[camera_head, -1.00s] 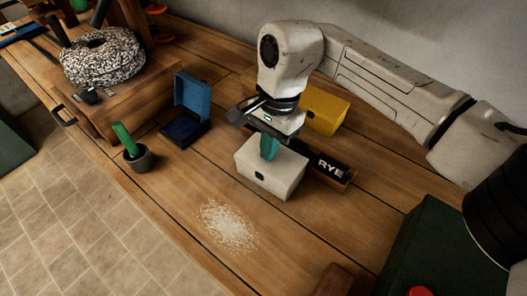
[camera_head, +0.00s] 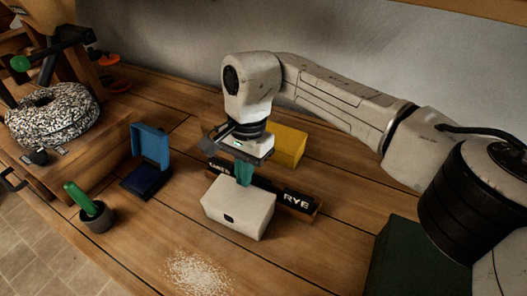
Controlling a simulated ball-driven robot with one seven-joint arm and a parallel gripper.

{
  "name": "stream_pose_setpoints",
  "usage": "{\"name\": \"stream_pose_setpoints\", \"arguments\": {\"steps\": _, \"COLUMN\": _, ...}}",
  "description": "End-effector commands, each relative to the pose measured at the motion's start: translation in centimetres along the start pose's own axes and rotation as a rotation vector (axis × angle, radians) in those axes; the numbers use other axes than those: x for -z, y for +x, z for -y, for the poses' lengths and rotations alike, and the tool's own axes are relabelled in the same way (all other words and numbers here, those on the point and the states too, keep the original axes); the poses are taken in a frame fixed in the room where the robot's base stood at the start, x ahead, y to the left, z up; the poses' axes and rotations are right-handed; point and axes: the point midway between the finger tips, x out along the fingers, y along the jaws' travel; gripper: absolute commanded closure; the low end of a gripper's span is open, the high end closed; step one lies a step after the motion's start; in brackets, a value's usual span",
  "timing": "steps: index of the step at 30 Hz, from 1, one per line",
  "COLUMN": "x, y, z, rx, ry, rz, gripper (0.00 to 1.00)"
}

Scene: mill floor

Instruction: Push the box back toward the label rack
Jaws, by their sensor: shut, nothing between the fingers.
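The white box (camera_head: 236,210) with a small dark mark on its front stands on the wooden bench, just in front of the label rack (camera_head: 314,206). The rack is a long dark strip in a wooden holder; the word RYE shows at its right end, and its middle is hidden behind my gripper and the box. My gripper (camera_head: 244,180) points down with its teal fingers shut and empty. The fingertips are at the box's top, near its rear edge; I cannot tell whether they touch it.
A yellow box (camera_head: 288,146) stands behind the rack. To the left are an open blue case (camera_head: 150,150), a grey pot with a green handle (camera_head: 95,215) and a speckled ring (camera_head: 50,116). White powder (camera_head: 198,273) lies on the bench in front.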

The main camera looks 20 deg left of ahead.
Motion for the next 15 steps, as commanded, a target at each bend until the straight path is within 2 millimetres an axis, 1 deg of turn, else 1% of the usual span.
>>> {"name": "stream_pose_setpoints", "arguments": {"steps": 1, "x": 0.9, "y": 0.1, "z": 0.0, "rx": -0.001, "ry": 0.006, "rz": -0.001, "gripper": 1.00}}
{"name": "stream_pose_setpoints", "arguments": {"steps": 6, "x": 3.4, "y": -0.4, "z": 0.0, "rx": -0.001, "ry": 0.004, "rz": 0.000, "gripper": 1.00}}
{"name": "stream_pose_setpoints", "arguments": {"steps": 12, "x": 5.7, "y": -0.9, "z": 0.0, "rx": 0.001, "ry": 0.003, "rz": 0.000, "gripper": 1.00}}
{"name": "stream_pose_setpoints", "arguments": {"steps": 15, "x": 6.5, "y": -1.0, "z": 0.1, "rx": -0.001, "ry": 0.001, "rz": 0.000, "gripper": 1.00}}
